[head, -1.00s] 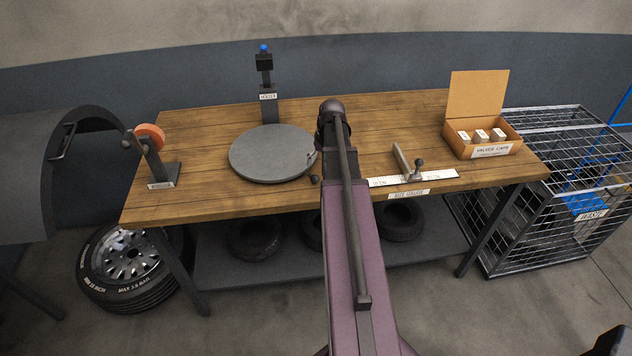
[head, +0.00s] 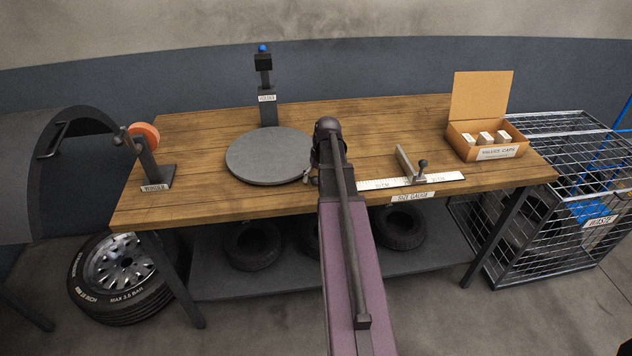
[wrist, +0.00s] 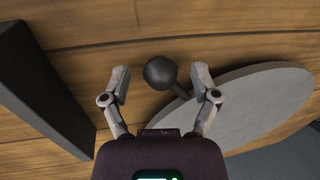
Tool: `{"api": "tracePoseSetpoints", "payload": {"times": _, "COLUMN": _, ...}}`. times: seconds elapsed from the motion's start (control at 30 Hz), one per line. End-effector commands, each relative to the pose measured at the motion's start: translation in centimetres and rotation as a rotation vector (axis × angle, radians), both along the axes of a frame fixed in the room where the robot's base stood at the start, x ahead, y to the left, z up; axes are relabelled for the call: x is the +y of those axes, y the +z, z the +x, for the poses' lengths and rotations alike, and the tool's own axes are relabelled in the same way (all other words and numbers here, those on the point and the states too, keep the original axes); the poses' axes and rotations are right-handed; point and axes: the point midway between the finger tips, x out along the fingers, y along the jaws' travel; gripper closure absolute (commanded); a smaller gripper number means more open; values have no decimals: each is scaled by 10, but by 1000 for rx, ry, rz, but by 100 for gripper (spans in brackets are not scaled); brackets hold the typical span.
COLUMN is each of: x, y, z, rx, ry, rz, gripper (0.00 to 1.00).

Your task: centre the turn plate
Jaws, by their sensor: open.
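The turn plate (head: 268,155) is a flat grey round disc on the wooden bench, left of my arm in the head view. It also shows at the right in the wrist view (wrist: 262,105). A dark ball-ended knob (wrist: 161,73) on a short stem joins the plate's rim. My gripper (wrist: 161,80) is open, with one finger on each side of the knob and no visible contact. In the head view my arm hides the gripper and most of the knob.
A dark post (head: 267,100) with a blue top stands behind the plate. A roller stand (head: 150,165) is at the left. A size gauge (head: 410,181) and a valve caps box (head: 486,139) are at the right. A wire waste cage (head: 545,220) stands beside the bench.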

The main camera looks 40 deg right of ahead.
Motion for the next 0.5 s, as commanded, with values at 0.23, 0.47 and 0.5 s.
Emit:
{"api": "tracePoseSetpoints", "payload": {"times": 0.23, "x": 0, "y": -1, "z": 0, "rx": 0, "ry": 0, "rz": 0, "gripper": 22}}
{"api": "tracePoseSetpoints", "payload": {"times": 0.47, "x": 0, "y": -1, "z": 0, "rx": 0, "ry": 0, "rz": 0, "gripper": 60}}
{"api": "tracePoseSetpoints", "payload": {"times": 0.5, "x": 0, "y": -1, "z": 0, "rx": 0, "ry": 0, "rz": 0, "gripper": 72}}
